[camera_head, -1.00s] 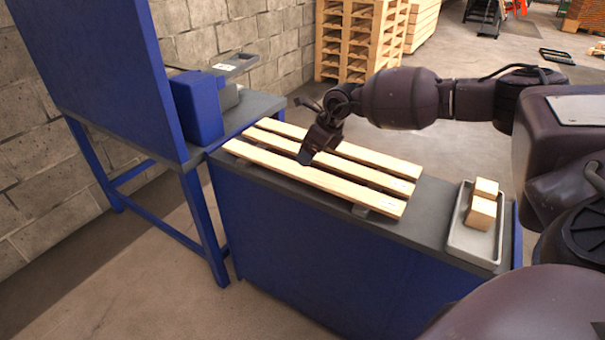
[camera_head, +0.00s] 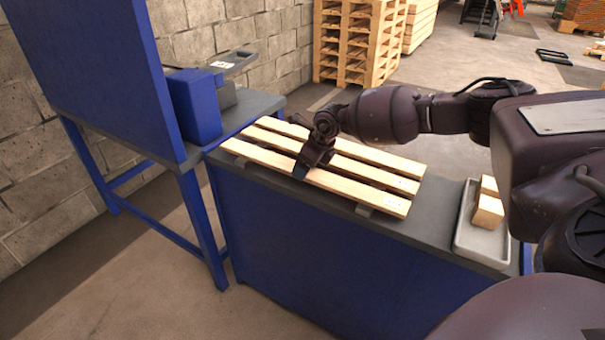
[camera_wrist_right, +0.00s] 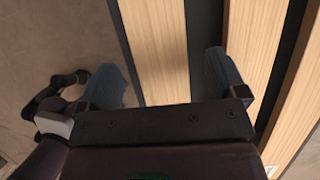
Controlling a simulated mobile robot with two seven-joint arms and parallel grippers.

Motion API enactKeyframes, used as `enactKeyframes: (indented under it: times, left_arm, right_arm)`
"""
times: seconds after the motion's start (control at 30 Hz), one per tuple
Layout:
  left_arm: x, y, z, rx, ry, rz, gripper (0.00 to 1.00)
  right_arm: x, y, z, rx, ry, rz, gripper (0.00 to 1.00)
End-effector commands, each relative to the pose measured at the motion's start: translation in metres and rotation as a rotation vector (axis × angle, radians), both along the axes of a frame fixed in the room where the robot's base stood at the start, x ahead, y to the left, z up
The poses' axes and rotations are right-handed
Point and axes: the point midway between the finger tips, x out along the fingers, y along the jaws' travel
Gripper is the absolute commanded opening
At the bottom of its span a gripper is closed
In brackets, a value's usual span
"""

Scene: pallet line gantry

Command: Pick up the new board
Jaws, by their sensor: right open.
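Three pale wooden boards lie side by side on a grey-topped bench: a near board (camera_head: 340,184), a middle board (camera_head: 372,177) and a far board (camera_head: 385,158). Which of them is the new board, I cannot tell. My right gripper (camera_head: 308,165) is open, pointing down at the near board left of its middle. In the right wrist view its fingers (camera_wrist_right: 162,80) stand on either side of the near board (camera_wrist_right: 155,45), with the right finger in the gap before the middle board (camera_wrist_right: 257,40). Contact cannot be told. My left gripper is out of view.
A grey tray (camera_head: 466,243) with wooden blocks (camera_head: 488,212) stands at the bench's right end. A blue box (camera_head: 195,105) and a tall blue panel (camera_head: 100,70) stand at the left. Stacked pallets (camera_head: 350,45) are behind.

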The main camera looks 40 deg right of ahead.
Motion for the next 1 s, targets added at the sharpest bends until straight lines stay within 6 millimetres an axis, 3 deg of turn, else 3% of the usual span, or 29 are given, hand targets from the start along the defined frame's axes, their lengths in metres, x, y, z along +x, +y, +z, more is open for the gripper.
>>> enactKeyframes:
  times: [0.1,0.37,0.77,1.0]
  left_arm:
    - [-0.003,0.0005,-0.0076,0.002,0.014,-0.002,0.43]
    - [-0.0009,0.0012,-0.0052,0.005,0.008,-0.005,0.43]
    - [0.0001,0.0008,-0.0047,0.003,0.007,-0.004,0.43]
    - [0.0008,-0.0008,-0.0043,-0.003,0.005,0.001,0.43]
  right_arm:
    - [0.0051,0.0027,-0.0163,0.001,0.003,0.0,0.9]
    - [0.0065,0.0025,-0.0154,0.001,-0.002,-0.001,0.9]
    - [0.0061,0.0025,-0.0159,0.002,0.0,-0.001,0.3]
    - [0.0064,0.0024,-0.0143,0.001,-0.002,-0.001,0.29]
